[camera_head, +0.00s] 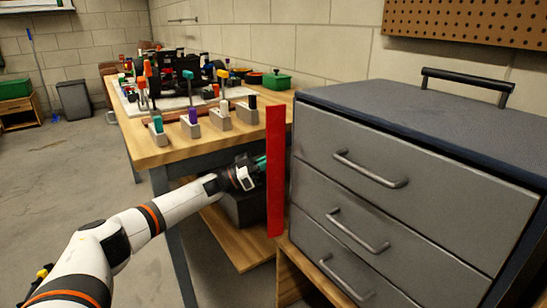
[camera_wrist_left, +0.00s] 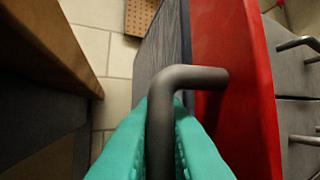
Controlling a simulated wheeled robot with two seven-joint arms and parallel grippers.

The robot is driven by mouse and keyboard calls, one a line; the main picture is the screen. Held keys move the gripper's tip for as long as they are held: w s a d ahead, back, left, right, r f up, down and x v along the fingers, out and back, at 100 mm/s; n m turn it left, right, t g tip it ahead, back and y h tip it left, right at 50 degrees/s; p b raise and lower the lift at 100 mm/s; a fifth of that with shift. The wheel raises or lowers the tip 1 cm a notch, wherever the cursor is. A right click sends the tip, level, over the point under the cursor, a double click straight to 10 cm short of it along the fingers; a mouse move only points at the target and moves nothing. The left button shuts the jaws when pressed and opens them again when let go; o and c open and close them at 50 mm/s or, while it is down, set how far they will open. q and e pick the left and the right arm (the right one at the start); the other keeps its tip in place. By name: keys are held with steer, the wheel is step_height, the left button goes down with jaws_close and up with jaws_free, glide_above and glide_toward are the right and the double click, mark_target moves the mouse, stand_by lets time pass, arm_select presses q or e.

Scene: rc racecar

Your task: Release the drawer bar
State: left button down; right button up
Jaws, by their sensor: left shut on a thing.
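The red drawer bar (camera_head: 276,185) stands upright along the left front edge of the grey drawer cabinet (camera_head: 330,130). In the left wrist view, the bar (camera_wrist_left: 240,70) has a dark grey bent handle (camera_wrist_left: 195,77) on its side. My left gripper (camera_head: 260,163) is at the left side of the bar, about mid-height. Its teal fingers (camera_wrist_left: 163,140) are shut on the handle, one on each side of it. The bar hides the handle in the head view. My right gripper is not in view.
The cabinet has three drawers with bar handles (camera_head: 370,170), all closed. A wooden workbench (camera_head: 170,155) with tools in grey holders and a car stands left of the cabinet, above my left forearm. A wooden lower shelf (camera_head: 245,250) lies under it. Open floor is at the left.

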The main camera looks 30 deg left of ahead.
arm_select(q)
steer(key=shift+r, duration=0.15)
steer(key=c, duration=1.8)
jaws_free()
steer(key=shift+w, duration=0.1)
steer(key=shift+o, duration=0.2)
